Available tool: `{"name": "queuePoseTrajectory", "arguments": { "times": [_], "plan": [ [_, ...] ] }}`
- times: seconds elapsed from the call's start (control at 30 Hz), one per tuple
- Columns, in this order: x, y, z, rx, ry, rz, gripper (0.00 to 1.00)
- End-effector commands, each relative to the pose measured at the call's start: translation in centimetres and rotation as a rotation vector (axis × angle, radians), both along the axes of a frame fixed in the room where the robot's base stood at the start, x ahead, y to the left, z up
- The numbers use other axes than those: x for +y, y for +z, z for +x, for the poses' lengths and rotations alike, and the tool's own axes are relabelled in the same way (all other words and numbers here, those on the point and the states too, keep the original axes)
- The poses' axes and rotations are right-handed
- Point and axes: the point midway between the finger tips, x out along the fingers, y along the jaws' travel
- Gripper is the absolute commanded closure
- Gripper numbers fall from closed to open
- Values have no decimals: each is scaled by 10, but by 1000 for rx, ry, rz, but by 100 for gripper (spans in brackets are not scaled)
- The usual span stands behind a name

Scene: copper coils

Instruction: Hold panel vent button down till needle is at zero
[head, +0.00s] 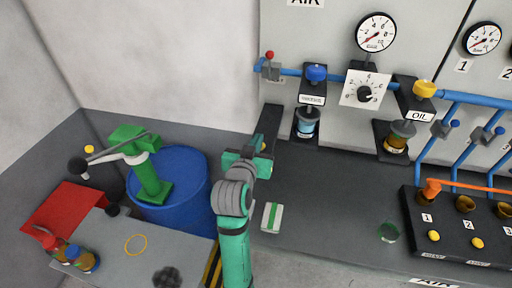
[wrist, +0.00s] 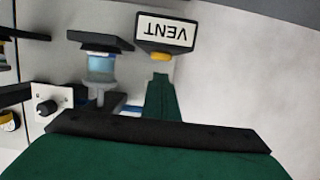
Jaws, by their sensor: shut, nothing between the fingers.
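The black VENT block (wrist: 166,31) shows upside down in the wrist view, with a yellow button (wrist: 161,57) at its edge. My gripper (wrist: 160,78) is shut and empty, its fingertips just short of the button with a small gap seeming to show. In the head view my gripper (head: 260,147) is at the panel's left end, in front of a dark block (head: 271,120); the button is hidden there. The round gauge (head: 376,32) is on the panel above the white dial; its needle seems to point lower left, off zero, but is small.
A blue-capped water unit (head: 307,122), a white dial plate (head: 365,88) and a yellow-capped oil unit (head: 398,136) line the panel to the right. A green-and-white box (head: 271,217) lies on the bench. A blue drum (head: 180,205) stands left.

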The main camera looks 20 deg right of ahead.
Motion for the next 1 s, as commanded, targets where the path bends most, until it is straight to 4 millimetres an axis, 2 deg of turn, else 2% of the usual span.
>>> {"name": "queuePoseTrajectory", "arguments": {
  "times": [0.03, 0.3, 0.5, 0.7, 1.0],
  "plan": [
    [0, 13, 0, -10, 1, -3, 100],
    [27, 25, -43, -12, -1, -5, 100],
    [47, 33, -67, -13, 3, -5, 100],
    [57, 37, -79, -14, 5, -6, 100],
    [57, 37, -80, -14, 3, -5, 100]
  ]
}}
